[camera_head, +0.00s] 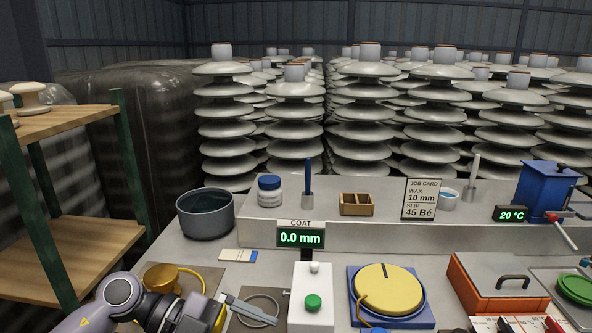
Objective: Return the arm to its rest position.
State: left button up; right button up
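My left arm comes in from the lower left. Its gripper (250,310) reaches right over the front of the bench, above or near a dark plate with a thin loop on it. Its grey fingers show as a narrow bar, and I cannot tell whether they are apart or together. I see nothing clearly held between them. A yellow part (218,318) shows right beside the gripper body, and I cannot tell if they touch. My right gripper is not in view.
A brass-coloured pot (160,276) stands close behind my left arm. A white box with a green button (312,302) and a yellow round pad (388,290) are to the right. A grey pot (205,214) stands farther back. A wooden shelf (65,255) is at left.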

pick_arm(q)
notch_tip(320, 180, up, 4)
jog(key=d+n+t+h+p, duration=0.1)
jog(key=d+n+t+h, duration=0.1)
jog(key=n+t+h, duration=0.65)
jog(key=s+a+f+n+t+y+p, duration=0.15)
jog(key=a+f+n+t+y, duration=0.25)
jog(key=a+f+n+y, duration=0.4)
jog(key=s+a+f+n+t+y+p, duration=0.1)
jog(key=s+a+f+n+t+y, duration=0.1)
jog(key=a+f+n+t+y, duration=0.45)
jog(key=s+f+n+g+y, duration=0.1)
jog(key=s+f+g+y, duration=0.4)
jog(key=s+f, duration=0.3)
notch_tip(320, 180, down, 3)
jog(key=shift+a+r+g, duration=0.1)
jog(key=shift+a+g, duration=0.2)
jog(key=shift+g, duration=0.3)
